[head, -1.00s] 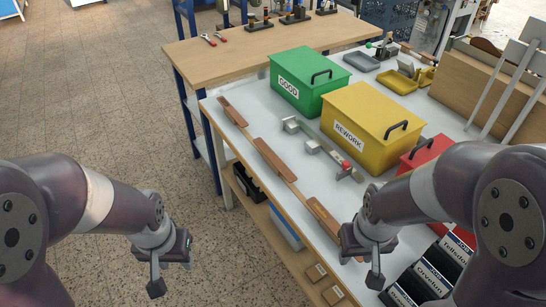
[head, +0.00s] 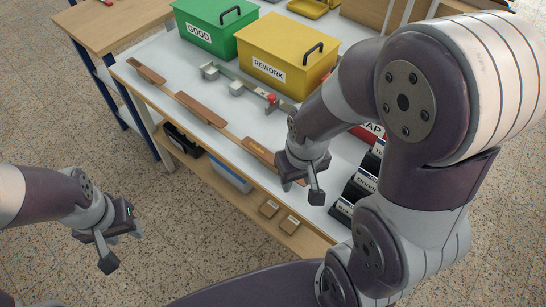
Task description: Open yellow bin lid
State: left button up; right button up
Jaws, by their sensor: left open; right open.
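The yellow bin (head: 270,60) labelled REWORK stands on the white table top. Its yellow lid (head: 288,39) lies closed on it, with a dark handle (head: 313,50) near the right edge. My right gripper (head: 302,189) is open and empty over the table's front edge, nearer than the bin and apart from it. My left gripper (head: 124,246) is open and empty over the floor at the lower left, far from the bin.
A green bin (head: 207,37) labelled GOOD stands left of the yellow one. A red bin (head: 370,134) is mostly hidden behind my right arm. A metal fixture (head: 240,86) and a wooden strip with blocks (head: 200,108) lie in front of the bins.

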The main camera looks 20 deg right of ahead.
aim_at(298, 44)
jog(key=i+j+z, duration=0.15)
jog(key=i+z, duration=0.3)
jog(key=i+j+z, duration=0.2)
jog(key=z, duration=0.2)
